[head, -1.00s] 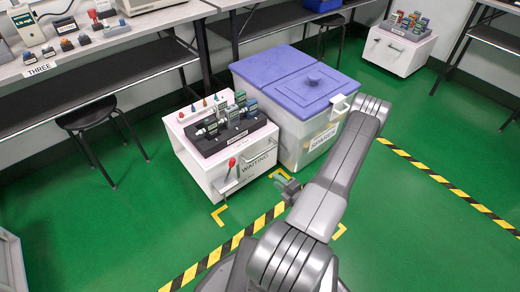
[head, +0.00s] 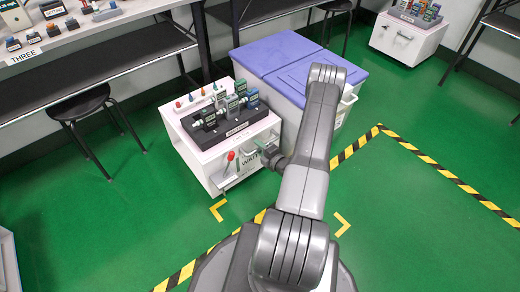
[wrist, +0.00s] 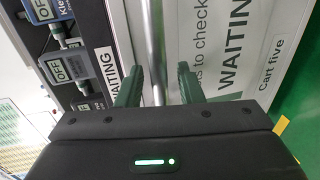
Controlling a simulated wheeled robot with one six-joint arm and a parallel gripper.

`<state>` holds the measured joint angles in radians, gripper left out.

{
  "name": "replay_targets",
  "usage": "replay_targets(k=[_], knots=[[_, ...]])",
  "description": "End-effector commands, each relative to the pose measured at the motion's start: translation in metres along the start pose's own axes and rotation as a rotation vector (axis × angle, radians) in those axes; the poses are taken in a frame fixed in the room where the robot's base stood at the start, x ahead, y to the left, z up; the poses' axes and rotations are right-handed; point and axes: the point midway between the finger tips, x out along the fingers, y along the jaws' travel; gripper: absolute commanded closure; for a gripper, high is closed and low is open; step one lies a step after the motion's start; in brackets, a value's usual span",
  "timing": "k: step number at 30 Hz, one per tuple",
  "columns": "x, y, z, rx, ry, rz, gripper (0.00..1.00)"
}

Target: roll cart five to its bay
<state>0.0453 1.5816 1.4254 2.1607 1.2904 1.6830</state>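Cart five (head: 202,168) is a white cart with a dark tray of handheld testers on top, beside a lidded bin. In the wrist view its front panel (wrist: 205,20) reads "WAITING" and "Cart five". A silvery handle bar (wrist: 154,45) runs along that front. My gripper (wrist: 158,80) has its two green fingers open, one on each side of the bar, with gaps visible. In the head view my gripper (head: 268,153) is at the cart's front, partly hidden by my arm. A red-knobbed lever (head: 230,157) stands on the cart's front, left of my gripper.
A white bin with a purple lid (head: 265,50) stands right behind the cart. A black stool (head: 80,105) is at left. Yellow corner marks (head: 342,224) and black-yellow floor tape (head: 440,170) mark the green floor. Open floor lies at right. Another cart (head: 400,42) stands far right.

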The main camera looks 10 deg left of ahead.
Motion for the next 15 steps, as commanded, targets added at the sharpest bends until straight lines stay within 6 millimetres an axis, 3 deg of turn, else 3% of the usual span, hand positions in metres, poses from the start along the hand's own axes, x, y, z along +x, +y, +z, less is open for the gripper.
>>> replay_targets(k=[5, 10, 15], knots=[[-0.0001, 0.0002, 0.0001, 0.000, 0.000, 0.000, 0.66], [-0.0003, 0.0001, 0.0001, 0.000, 0.000, 0.000, 0.98], [-0.0004, 0.0000, 0.0000, 0.000, 0.000, 0.000, 1.00]])
